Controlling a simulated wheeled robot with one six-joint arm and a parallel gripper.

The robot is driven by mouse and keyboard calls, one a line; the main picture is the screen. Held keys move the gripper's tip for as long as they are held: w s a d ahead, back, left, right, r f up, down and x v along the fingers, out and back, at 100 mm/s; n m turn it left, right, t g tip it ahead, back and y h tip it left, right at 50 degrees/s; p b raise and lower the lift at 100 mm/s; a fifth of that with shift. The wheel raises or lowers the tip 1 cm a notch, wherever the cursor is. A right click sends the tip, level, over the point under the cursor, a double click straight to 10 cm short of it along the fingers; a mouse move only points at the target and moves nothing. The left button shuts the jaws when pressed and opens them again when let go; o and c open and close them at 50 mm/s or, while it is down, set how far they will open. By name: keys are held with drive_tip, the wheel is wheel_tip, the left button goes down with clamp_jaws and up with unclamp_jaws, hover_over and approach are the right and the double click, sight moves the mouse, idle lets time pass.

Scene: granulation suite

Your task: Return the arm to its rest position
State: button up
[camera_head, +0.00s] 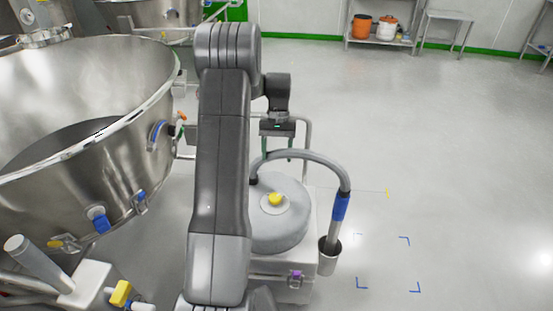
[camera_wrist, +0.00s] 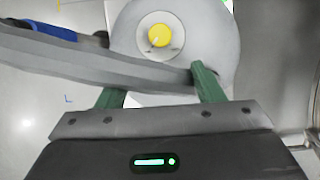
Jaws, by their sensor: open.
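My gripper (camera_head: 278,152) hangs at the end of my bent arm, fingers pointing down, above the back of a grey round-topped machine with a yellow knob (camera_head: 275,199). In the wrist view its two green fingers (camera_wrist: 155,80) are spread apart with nothing held between them. A thick grey hose (camera_head: 315,158) arches from the machine to a blue-gripped wand (camera_head: 340,207) standing in a grey cup. In the wrist view the hose (camera_wrist: 90,66) crosses close to the fingertips; I cannot tell whether they touch. The yellow knob (camera_wrist: 159,35) shows beyond it.
A large open steel bowl (camera_head: 100,150) with blue clamps stands close on the left. A steel rail frame (camera_head: 308,135) is beside the gripper. The floor on the right is clear, with blue corner marks (camera_head: 405,240).

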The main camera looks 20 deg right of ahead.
sight(274, 197)
drive_tip(key=x, duration=1.4)
drive_tip(key=shift+r, duration=0.1)
drive_tip(key=shift+s, duration=0.15)
drive_tip(key=n, duration=0.2)
drive_tip(key=n+h, duration=0.1)
drive_tip(key=shift+a+n+g, duration=0.25)
drive_tip(key=shift+n+g, duration=0.15)
drive_tip(key=n+h, duration=0.1)
drive_tip(key=n, duration=0.1)
drive_tip(key=n+h, duration=0.1)
drive_tip(key=n, duration=0.2)
drive_tip(key=shift+a+n+h, duration=0.2)
drive_tip(key=shift+n+h, duration=0.1)
drive_tip(key=n+h, duration=0.1)
drive_tip(key=n, duration=0.1)
drive_tip(key=n+t, duration=0.1)
drive_tip(key=n, duration=0.2)
drive_tip(key=shift+a+n+h, duration=0.2)
drive_tip(key=shift+n+h, duration=0.1)
drive_tip(key=shift+h, duration=0.1)
drive_tip(key=n+t, duration=0.1)
drive_tip(key=n, duration=0.2)
drive_tip(key=shift+s+h, duration=0.1)
drive_tip(key=shift+h, duration=0.2)
